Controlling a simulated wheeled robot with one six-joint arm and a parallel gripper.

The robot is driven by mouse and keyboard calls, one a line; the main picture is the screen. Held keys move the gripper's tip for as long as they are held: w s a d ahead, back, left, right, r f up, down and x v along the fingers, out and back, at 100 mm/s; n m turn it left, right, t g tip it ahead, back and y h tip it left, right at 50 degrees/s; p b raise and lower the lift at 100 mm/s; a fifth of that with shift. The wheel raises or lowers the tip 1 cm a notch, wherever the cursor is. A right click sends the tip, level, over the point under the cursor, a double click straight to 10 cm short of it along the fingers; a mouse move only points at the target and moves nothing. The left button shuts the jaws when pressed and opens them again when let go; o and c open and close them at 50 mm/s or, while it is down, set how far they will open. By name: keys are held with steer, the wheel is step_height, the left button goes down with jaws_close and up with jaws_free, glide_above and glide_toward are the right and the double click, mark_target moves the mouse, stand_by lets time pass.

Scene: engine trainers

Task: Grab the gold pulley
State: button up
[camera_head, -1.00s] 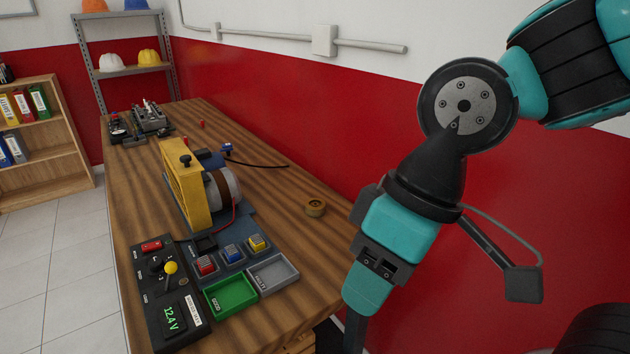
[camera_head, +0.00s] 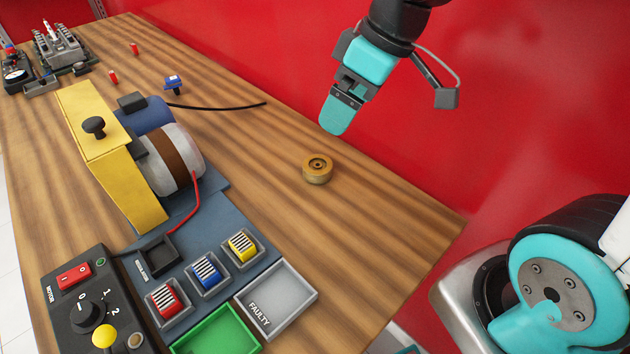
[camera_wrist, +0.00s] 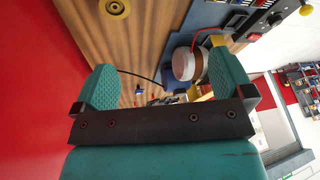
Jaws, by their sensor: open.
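The gold pulley (camera_head: 317,169) is a small brass-coloured disc with a centre hole. It lies flat on the wooden table near the red wall, right of the motor unit. It also shows at the top of the wrist view (camera_wrist: 115,7), partly cut off by the picture edge. My gripper (camera_head: 338,116) hangs above the table's wall side, just beyond the pulley and apart from it. In the wrist view my gripper (camera_wrist: 152,88) has its two teal fingers spread wide with nothing between them.
The motor unit with a yellow guard (camera_head: 112,155) stands left of the pulley. A black cable (camera_head: 215,106) lies behind it. A grey FAULTY tray (camera_head: 277,299) and a green tray (camera_head: 217,333) sit at the front. The wood around the pulley is clear; the red wall (camera_head: 480,110) is close behind.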

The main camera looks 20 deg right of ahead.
steer(key=t+b, duration=0.1)
steer(key=b, duration=0.1)
glide_toward(318, 164)
steer(key=shift+n+h, duration=0.3)
steer(key=shift+n, duration=0.2)
steer(key=x, duration=0.4)
steer(key=shift+f, duration=0.2)
steer(key=shift+a+x, duration=0.15)
steer(key=shift+x, duration=1.25)
steer(key=shift+a+x, duration=0.15)
steer(key=shift+x, duration=1.3)
steer(key=shift+r, duration=0.15)
steer(key=c, duration=1.3)
